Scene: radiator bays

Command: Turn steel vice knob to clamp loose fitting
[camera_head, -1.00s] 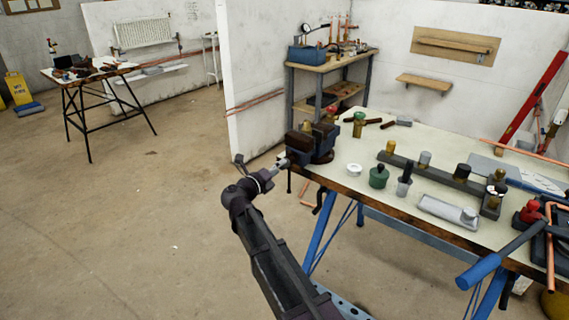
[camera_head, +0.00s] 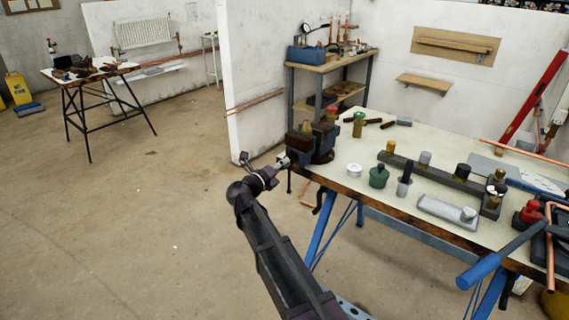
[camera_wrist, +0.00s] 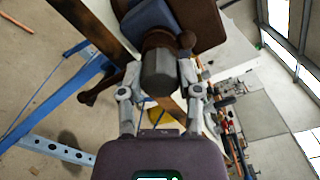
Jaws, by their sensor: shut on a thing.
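The blue and dark brown vice (camera_head: 318,146) stands at the left corner of the workbench; part of it also shows at the top of the wrist view (camera_wrist: 192,22). Its grey steel knob (camera_wrist: 158,70) points toward my wrist. My gripper (camera_wrist: 160,92) has one finger on each side of the knob and is shut on it; it also shows at the vice's front in the head view (camera_head: 281,163). A small brass-coloured piece (camera_head: 306,127) shows at the top of the vice, probably the fitting. How tightly the jaws hold it cannot be told.
The workbench (camera_head: 343,178) carries a green pot (camera_head: 378,177), a white ring (camera_head: 354,170), a long dark bar (camera_head: 430,174) and a grey tray (camera_head: 447,212) right of the vice. Blue trestle legs (camera_head: 318,222) stand below.

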